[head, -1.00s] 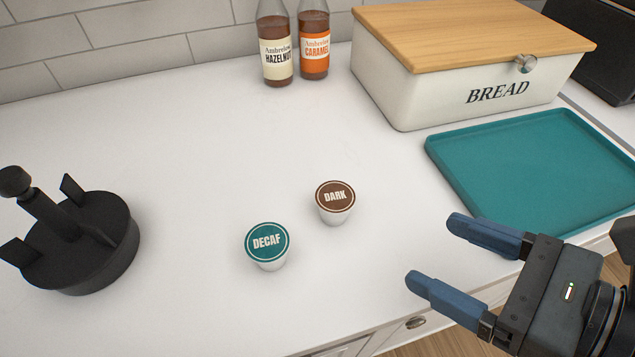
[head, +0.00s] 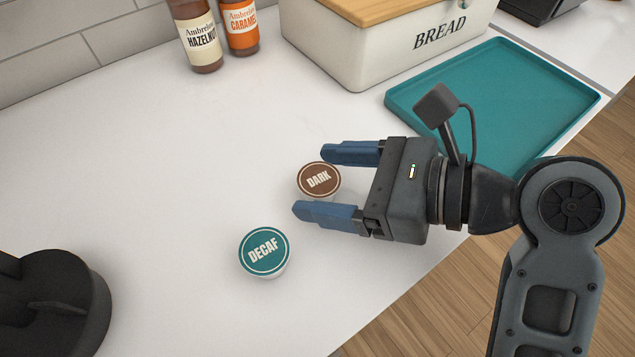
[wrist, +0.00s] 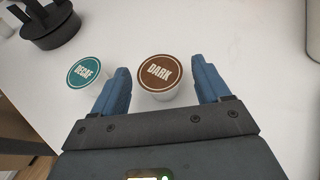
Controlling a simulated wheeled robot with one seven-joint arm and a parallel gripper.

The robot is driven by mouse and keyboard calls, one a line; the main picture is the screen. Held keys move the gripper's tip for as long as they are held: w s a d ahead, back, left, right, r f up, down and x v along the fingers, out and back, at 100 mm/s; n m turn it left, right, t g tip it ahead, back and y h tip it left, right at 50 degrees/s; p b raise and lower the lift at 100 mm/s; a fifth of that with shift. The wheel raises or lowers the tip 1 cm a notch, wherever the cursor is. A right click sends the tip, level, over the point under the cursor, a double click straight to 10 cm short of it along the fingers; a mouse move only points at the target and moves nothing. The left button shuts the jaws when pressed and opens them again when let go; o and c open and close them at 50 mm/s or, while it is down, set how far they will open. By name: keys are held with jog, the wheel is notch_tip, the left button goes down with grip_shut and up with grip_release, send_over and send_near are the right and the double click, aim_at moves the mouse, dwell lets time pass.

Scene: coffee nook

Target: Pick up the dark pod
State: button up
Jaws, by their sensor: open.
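The dark pod (head: 319,180) is a white cup with a brown lid marked DARK, upright on the white counter. My gripper (head: 310,182) is open, with its blue fingers on either side of the pod in the head view. In the wrist view the dark pod (wrist: 159,73) lies between the two fingertips (wrist: 160,75), with a gap to each finger. The near finger hides part of the pod's lower side in the head view. I cannot tell whether the fingers are level with the cup.
The decaf pod (head: 264,251), with a teal lid, stands close by toward the front left. A black pod stand (head: 60,310) is at the lower left. A teal tray (head: 415,95), bread box (head: 345,60) and two syrup bottles (head: 196,40) (head: 240,28) are behind.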

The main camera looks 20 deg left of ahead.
jog(key=shift+a+f, duration=0.25)
jog(key=shift+a, duration=0.4)
jog(key=shift+c, duration=0.2)
jog(key=c, duration=0.9)
